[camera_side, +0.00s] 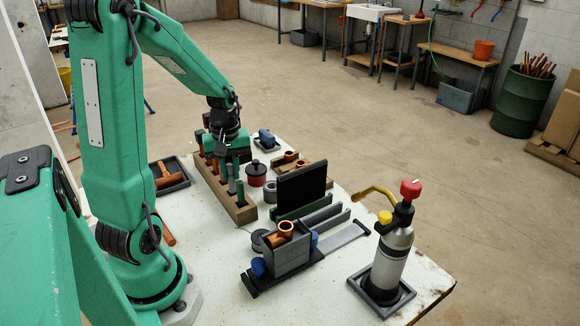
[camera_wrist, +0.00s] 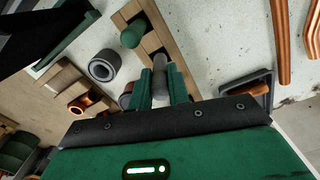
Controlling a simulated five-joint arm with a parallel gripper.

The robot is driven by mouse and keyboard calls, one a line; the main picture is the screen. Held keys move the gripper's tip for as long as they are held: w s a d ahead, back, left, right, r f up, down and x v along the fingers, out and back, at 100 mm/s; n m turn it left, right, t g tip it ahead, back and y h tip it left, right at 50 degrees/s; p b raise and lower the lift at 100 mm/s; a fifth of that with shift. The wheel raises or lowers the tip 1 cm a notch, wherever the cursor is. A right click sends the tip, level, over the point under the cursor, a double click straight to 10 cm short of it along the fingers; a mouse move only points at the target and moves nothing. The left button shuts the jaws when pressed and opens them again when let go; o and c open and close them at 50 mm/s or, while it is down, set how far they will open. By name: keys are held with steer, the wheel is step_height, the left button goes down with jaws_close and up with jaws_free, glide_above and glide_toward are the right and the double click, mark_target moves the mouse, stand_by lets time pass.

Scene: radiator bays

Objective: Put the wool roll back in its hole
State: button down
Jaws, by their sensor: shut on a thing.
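My gripper (camera_side: 233,158) is shut on a slim grey roll, which I take to be the wool roll (camera_side: 231,184). In the wrist view the roll (camera_wrist: 159,74) is between the two green fingers (camera_wrist: 160,90). The long wooden rack with holes (camera_side: 244,214) is right below it. The roll's lower end is at or just over the rack; I cannot tell whether it is inside a hole. A green roll (camera_side: 241,192) stands in the rack near its front end, and it shows in the wrist view too (camera_wrist: 132,35).
A red and black tin (camera_side: 256,175) and a grey ring (camera_wrist: 103,66) are close beside the rack. A dark upright panel (camera_side: 301,188) stands to the right. A black tray (camera_side: 172,184) with copper pieces lies left. A gas torch (camera_side: 391,258) stands at the front right.

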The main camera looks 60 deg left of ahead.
mark_target(233, 193)
steer(key=shift+f, duration=0.1)
steer(key=shift+f, duration=1.3)
steer(key=shift+f, duration=0.15)
steer(key=shift+f, duration=0.3)
steer(key=c, duration=1.3)
jaws_free()
steer(key=shift+o, duration=0.2)
